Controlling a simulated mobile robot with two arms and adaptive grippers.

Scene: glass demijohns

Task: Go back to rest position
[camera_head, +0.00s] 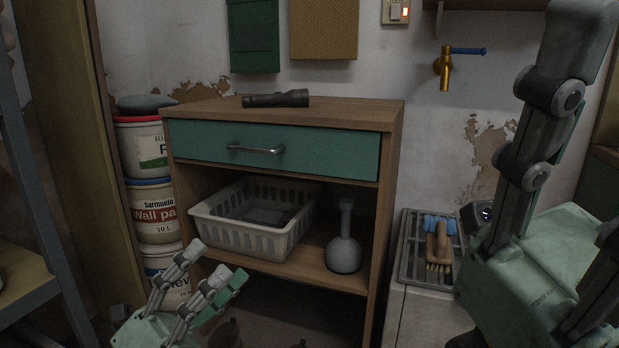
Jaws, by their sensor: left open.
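My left gripper (208,278) is at the bottom left, in front of the cabinet's lower left part. Its fingers point up and stand apart, with nothing between them. Part of my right gripper (575,40) is large and close at the right edge, fingers pointing up. The frame cuts it off, so its opening is not clear. The wooden cabinet (385,140) has a shut green drawer (320,152) with a metal handle. On its open shelf stand a white slotted basket (268,243) and, to its right, an upright grey round flask (344,252) with a narrow neck.
A dark flashlight (275,98) lies on the cabinet top. Stacked paint buckets (155,212) stand left of it. A wooden brush (437,245) lies on a grey rack (415,240) at right. A brass tap (443,70) is on the wall. Dark objects at the bottom are unclear.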

